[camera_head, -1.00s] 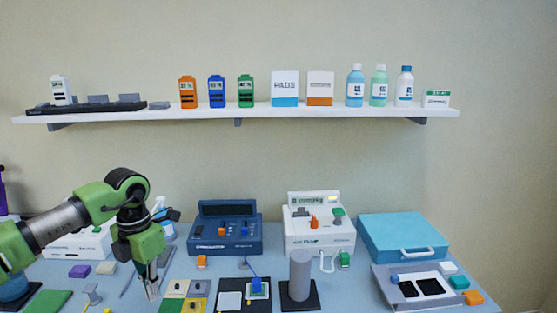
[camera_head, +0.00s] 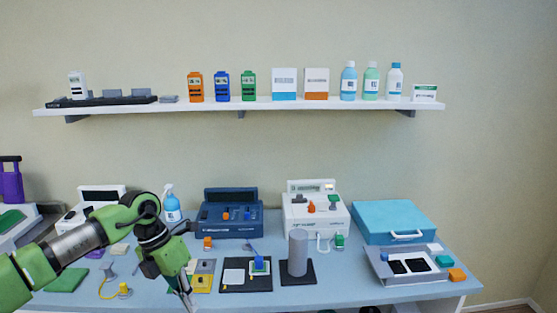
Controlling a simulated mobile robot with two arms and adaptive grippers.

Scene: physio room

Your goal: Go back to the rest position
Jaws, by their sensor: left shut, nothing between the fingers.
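My left gripper (camera_head: 186,292) is at the lower left of the view, at the end of my green and grey left arm. Its fingers point down and are shut with nothing between them. It is over the front part of the blue table (camera_head: 340,291), just in front of a small grey and yellow tray (camera_head: 203,267). The arm hides part of the table's left side. My right gripper is not in view.
A white shelf (camera_head: 270,106) with devices, boxes and bottles runs above the table. A navy unit (camera_head: 229,214), a white unit (camera_head: 316,214), a grey cylinder (camera_head: 298,252) and a blue case (camera_head: 400,222) stand on the table. A spray bottle (camera_head: 171,207) stands behind my arm.

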